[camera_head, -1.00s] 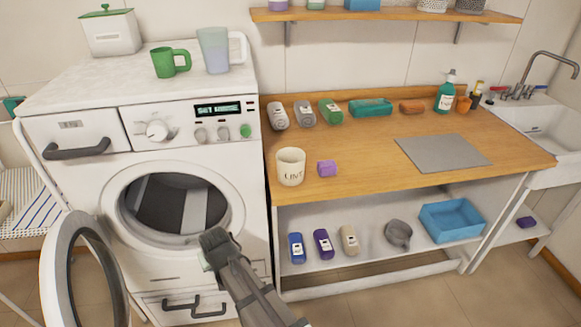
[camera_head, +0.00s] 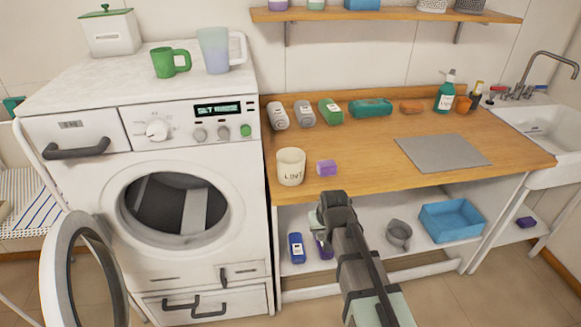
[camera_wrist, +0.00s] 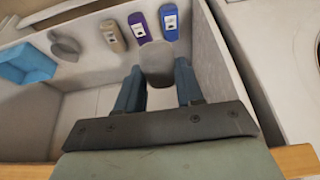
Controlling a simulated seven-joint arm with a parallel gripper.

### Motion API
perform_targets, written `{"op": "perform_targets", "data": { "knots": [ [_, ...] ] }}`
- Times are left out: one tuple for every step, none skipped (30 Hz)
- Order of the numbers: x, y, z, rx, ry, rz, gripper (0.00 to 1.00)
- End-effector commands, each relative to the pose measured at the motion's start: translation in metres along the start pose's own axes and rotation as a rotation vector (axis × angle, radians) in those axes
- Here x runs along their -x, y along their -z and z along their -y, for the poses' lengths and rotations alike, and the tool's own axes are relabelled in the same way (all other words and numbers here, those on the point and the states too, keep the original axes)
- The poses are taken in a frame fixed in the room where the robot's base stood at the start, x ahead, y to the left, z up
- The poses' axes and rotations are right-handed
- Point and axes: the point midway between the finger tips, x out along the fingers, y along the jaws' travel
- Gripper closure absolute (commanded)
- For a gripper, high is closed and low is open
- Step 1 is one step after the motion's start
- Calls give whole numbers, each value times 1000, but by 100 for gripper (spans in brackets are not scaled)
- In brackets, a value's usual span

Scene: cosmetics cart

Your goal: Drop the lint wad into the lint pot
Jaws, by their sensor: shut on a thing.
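The lint pot (camera_head: 290,167) is a cream cup marked LINT, upright at the left front of the wooden counter. A grey rounded wad, seemingly the lint wad (camera_wrist: 159,63), sits between the two blue fingers of my gripper (camera_wrist: 159,80) in the wrist view. My gripper (camera_head: 328,210) is shut on it. In the head view my gripper is in front of the counter's edge, below and to the right of the pot. The wad cannot be made out in the head view.
Bottles and a teal tray (camera_head: 371,108) line the counter's back. A grey mat (camera_head: 442,153) lies right. The lower shelf holds bottles, a grey jug (camera_head: 398,233) and a blue bin (camera_head: 451,221). The washer door (camera_head: 82,270) hangs open.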

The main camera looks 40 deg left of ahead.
Motion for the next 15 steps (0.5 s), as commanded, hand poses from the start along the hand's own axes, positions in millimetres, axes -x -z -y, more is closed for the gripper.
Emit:
{"op": "perform_targets", "data": {
  "knots": [
    [3, -1, -19, -24, -10, 0, 100],
    [4, -1, -29, -37, -16, 0, 100],
    [6, -1, -42, -54, -23, 0, 100],
    [8, -2, -52, -67, -28, 0, 100],
    [10, -3, -61, -80, -33, 0, 100],
    [12, -4, -74, -98, -41, 0, 100],
    [14, -4, -84, -110, -46, 0, 100],
    [16, -5, -94, -123, -51, 0, 100],
    [18, -7, -106, -140, -59, 0, 100],
    [20, -8, -116, -154, -64, -1, 100],
    [22, -9, -126, -167, -70, -1, 100],
    [24, -12, -139, -184, -77, -1, 100],
    [26, -13, -148, -197, -82, -1, 100],
    [28, -15, -158, -211, -88, -1, 100],
    [31, -18, -170, -228, -95, -1, 100]
  ]
}}
